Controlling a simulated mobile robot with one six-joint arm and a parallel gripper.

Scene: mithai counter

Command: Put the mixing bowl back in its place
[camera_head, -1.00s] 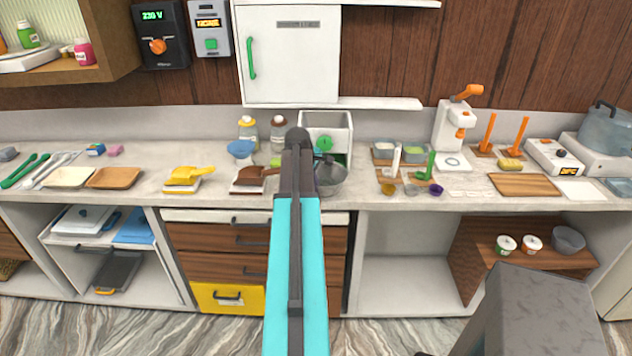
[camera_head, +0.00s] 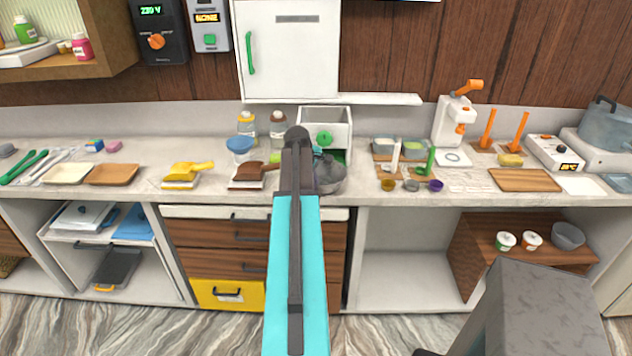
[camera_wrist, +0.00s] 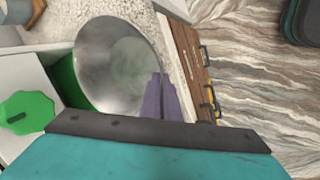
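The mixing bowl (camera_head: 331,176) is a shiny round steel bowl at the counter's middle, in front of the white open-topped box with a green knob (camera_head: 323,138). My arm hides its left side in the head view. In the wrist view the bowl (camera_wrist: 112,62) shows its inside, which looks empty. My gripper (camera_wrist: 158,85) has its dark fingers close together at the bowl's rim and looks shut on it. The fingertips are hidden behind my arm in the head view. I cannot tell whether the bowl touches the counter.
A blue bowl-topped item (camera_head: 239,147) and brown-handled scraper (camera_head: 250,174) stand left of the bowl. Small cups (camera_head: 411,185) and a wooden board (camera_head: 524,180) lie right. The lower middle bay (camera_head: 405,272) is empty.

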